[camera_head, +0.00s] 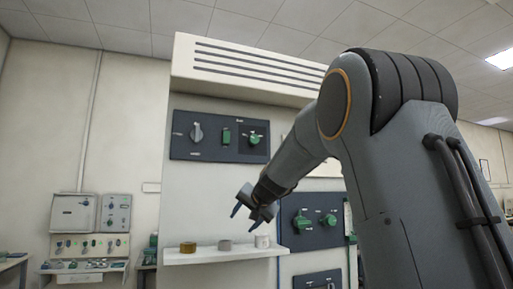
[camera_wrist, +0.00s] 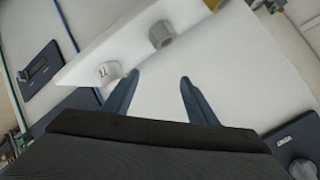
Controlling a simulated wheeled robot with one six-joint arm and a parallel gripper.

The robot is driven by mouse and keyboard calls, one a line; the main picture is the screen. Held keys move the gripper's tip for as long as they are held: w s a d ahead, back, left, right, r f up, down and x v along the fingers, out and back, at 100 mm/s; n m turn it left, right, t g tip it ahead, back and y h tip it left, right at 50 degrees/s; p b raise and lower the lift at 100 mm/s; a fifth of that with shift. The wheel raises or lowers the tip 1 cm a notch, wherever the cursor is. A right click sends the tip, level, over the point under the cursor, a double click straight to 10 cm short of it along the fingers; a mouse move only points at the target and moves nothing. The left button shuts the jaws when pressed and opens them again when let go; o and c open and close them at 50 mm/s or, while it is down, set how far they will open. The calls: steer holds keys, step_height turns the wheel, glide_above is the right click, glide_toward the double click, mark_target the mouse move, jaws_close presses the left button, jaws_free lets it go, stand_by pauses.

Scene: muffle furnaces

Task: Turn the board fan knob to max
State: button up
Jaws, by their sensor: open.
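A dark control board (camera_head: 180,150) is on the white cabinet front below the vent. It carries a grey knob (camera_head: 197,132), a green switch (camera_head: 226,136) and a green knob (camera_head: 254,140). The labels are too small to read, so I cannot tell which control is the fan knob. The grey knob points roughly upright. My gripper (camera_head: 246,215) is below the board and just above the shelf, apart from the knobs. In the wrist view my gripper (camera_wrist: 158,78) is open with nothing between its fingers. A grey knob on a dark panel (camera_wrist: 303,168) is partly cut off at the lower right there.
A white shelf (camera_head: 215,257) below my gripper holds a brass ring (camera_head: 187,247), a grey cup (camera_head: 225,245) and a white cup (camera_head: 262,241). Another dark panel (camera_head: 312,238) with green knobs is to the right, partly behind my arm. Equipment stands at far left.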

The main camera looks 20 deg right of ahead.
steer(key=w+d+r+m+t+p, duration=0.1)
steer(key=w+d+r+t, duration=0.15)
steer(key=r, duration=0.65)
steer(key=w+d+r+m+t, duration=0.1)
steer(key=d+r, duration=0.2)
steer(key=r, duration=0.6)
steer(key=m+t+h+p, duration=0.1)
steer(key=t+p, duration=0.1)
steer(key=t, duration=0.1)
glide_toward(255, 139)
steer(key=w, duration=0.1)
steer(key=shift+g, duration=0.25)
steer(key=w+p, duration=0.1)
steer(key=w, duration=0.1)
steer(key=w+p, duration=0.1)
steer(key=w, duration=0.1)
steer(key=w+p, duration=0.1)
steer(key=w, duration=0.1)
steer(key=shift+w+a+r+p, duration=0.1)
steer(key=shift+r+p, duration=0.25)
steer(key=shift+p, duration=0.05)
steer(key=shift+w+f+p, duration=0.15)
steer(key=shift+w+p, duration=0.25)
steer(key=shift+w, duration=0.25)
steer(key=c, duration=1.1)
